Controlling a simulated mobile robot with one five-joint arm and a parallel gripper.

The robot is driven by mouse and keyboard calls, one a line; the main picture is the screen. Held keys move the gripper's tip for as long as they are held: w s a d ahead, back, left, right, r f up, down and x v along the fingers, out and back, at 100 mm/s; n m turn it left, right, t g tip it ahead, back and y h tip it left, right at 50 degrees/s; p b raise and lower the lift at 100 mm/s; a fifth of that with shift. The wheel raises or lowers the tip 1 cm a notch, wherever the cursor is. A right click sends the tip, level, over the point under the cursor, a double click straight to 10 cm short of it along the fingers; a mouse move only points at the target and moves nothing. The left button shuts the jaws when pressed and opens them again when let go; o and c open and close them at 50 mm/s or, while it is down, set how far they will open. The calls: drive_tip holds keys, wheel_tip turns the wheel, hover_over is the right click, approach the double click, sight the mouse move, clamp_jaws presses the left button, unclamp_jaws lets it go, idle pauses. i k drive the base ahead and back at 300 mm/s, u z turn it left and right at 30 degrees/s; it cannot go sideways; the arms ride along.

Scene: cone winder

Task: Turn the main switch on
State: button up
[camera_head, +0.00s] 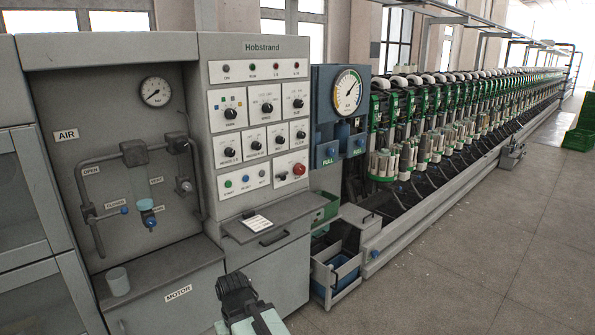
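The grey control panel (258,120) marked Hobstrand stands left of centre. It has several black rotary knobs on white plates, the upper left one (230,113) with small coloured marks around it. Several more knobs sit in the row below. A small switch (282,176) is beside a red button (299,169) at the lower right of the panel. The small labels are too blurred for me to tell which control is the main switch. My gripper (237,286) is at the bottom, low in front of the cabinet and apart from the panel. Its fingers are not clear.
A small shelf with a paper (256,223) juts out below the panel. To the left is the air unit with a gauge (155,91), pipes and a cup (118,281). An open drawer (335,272) stands out to the right.

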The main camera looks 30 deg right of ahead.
sight(299, 169)
drive_tip(key=i, duration=0.9)
